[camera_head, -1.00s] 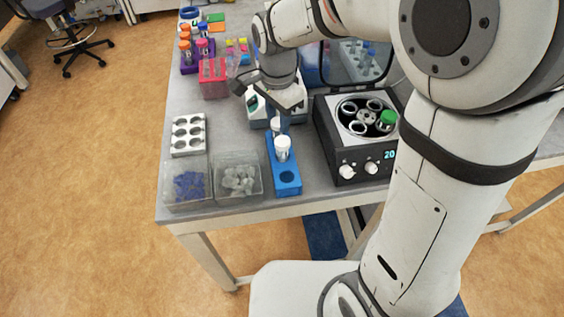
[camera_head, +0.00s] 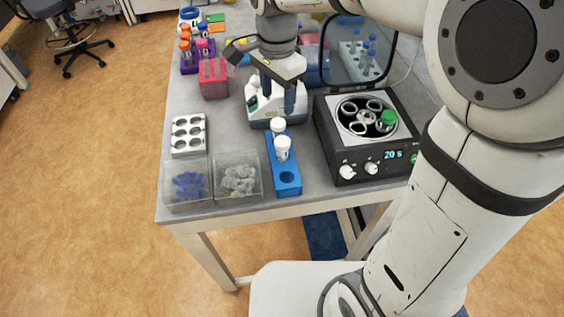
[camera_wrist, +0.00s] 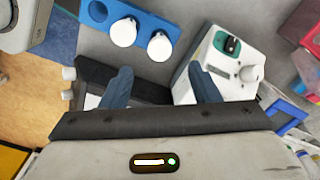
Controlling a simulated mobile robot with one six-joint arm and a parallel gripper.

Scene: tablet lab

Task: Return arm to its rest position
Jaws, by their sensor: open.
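My gripper (camera_head: 277,101) is above the bench, in front of a small white lab device (camera_head: 262,116) in the head view. Its two blue fingers are apart with nothing between them, and the gripper (camera_wrist: 162,88) also shows open in the wrist view. A blue rack (camera_head: 288,183) stands nearer the front edge, holding two white-capped tubes (camera_head: 282,149). The blue rack (camera_wrist: 143,14) is at the top of the wrist view, apart from the fingers.
An open centrifuge (camera_head: 345,172) with a green-capped tube (camera_head: 388,118) stands at the right, its lid (camera_head: 335,62) raised. Two clear bins (camera_head: 215,195) and a white rack (camera_head: 188,148) are at the front left. Coloured tube racks (camera_head: 213,88) stand behind. Bare bench lies at the left middle.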

